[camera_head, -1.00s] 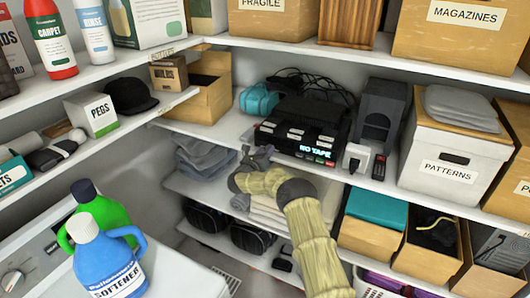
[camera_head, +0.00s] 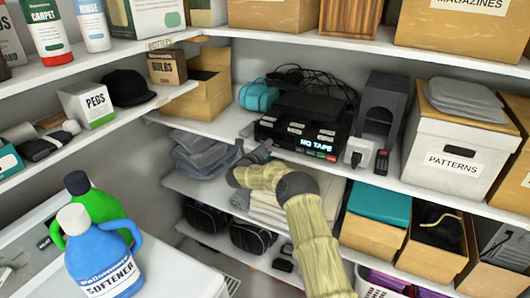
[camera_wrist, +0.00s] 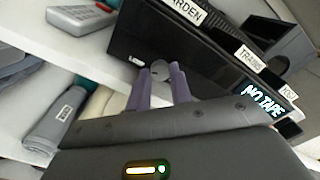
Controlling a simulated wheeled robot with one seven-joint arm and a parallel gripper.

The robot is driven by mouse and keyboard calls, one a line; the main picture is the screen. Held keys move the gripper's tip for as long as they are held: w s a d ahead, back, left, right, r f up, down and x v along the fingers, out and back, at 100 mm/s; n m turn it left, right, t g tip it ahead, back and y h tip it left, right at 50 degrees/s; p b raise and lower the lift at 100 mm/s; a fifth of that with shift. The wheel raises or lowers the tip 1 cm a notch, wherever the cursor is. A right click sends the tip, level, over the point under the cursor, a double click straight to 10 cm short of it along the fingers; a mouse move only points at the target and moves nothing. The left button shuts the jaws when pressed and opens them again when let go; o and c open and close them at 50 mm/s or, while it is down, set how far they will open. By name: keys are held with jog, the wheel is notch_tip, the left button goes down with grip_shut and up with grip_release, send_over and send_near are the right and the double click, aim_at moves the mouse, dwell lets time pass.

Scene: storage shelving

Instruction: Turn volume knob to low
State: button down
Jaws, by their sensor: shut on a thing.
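The black tape device (camera_head: 292,138) sits on the middle shelf, with a lit "NO TAPE" display. It also shows in the wrist view (camera_wrist: 205,62), close and tilted. A small round grey knob (camera_wrist: 159,68) is on its front face. My gripper (camera_wrist: 161,80) has its two purple fingers on either side of this knob, shut on it. In the head view my gripper (camera_head: 258,151) reaches the left front of the device; the knob is hidden there. No level marking is readable beside the knob, so its setting cannot be told.
The shelf edge runs close under my gripper.

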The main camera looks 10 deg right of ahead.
jog(key=shift+a+f+n+b, duration=0.1)
jog(key=shift+n+b, duration=0.8)
jog(key=shift+n, duration=0.4)
jog(key=c, duration=1.3)
grip_release()
jog(key=shift+o, duration=0.2)
jog(key=shift+s+f, duration=0.1)
